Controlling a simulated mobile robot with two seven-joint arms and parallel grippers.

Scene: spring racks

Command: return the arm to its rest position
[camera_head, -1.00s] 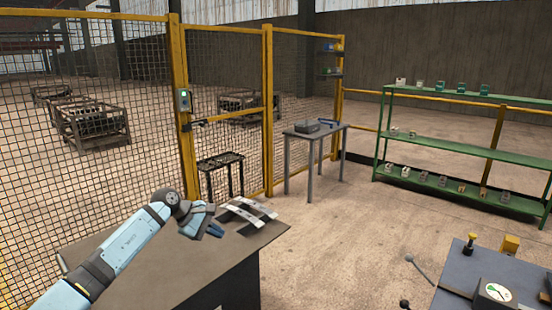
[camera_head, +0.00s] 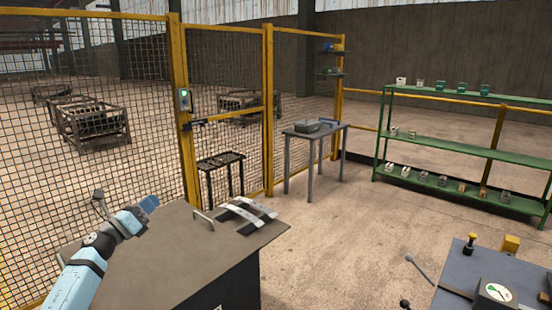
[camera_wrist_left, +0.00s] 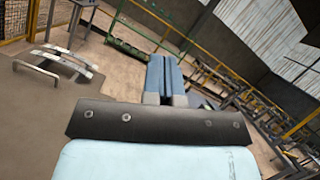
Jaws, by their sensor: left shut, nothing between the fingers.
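My left arm comes in from the lower left in the head view. Its blue-fingered gripper (camera_head: 149,203) is above the left part of the grey-brown bench (camera_head: 190,255), apart from everything on it. In the left wrist view the two blue fingers (camera_wrist_left: 165,78) lie side by side, shut with nothing between them. My right gripper does not show in either view.
Pale strips on dark supports (camera_head: 248,213) lie at the bench's back right, with a metal handle (camera_head: 203,222) beside them. A yellow-framed mesh fence (camera_head: 175,100) stands behind. A green shelf (camera_head: 450,146) is at the right, with open floor before it.

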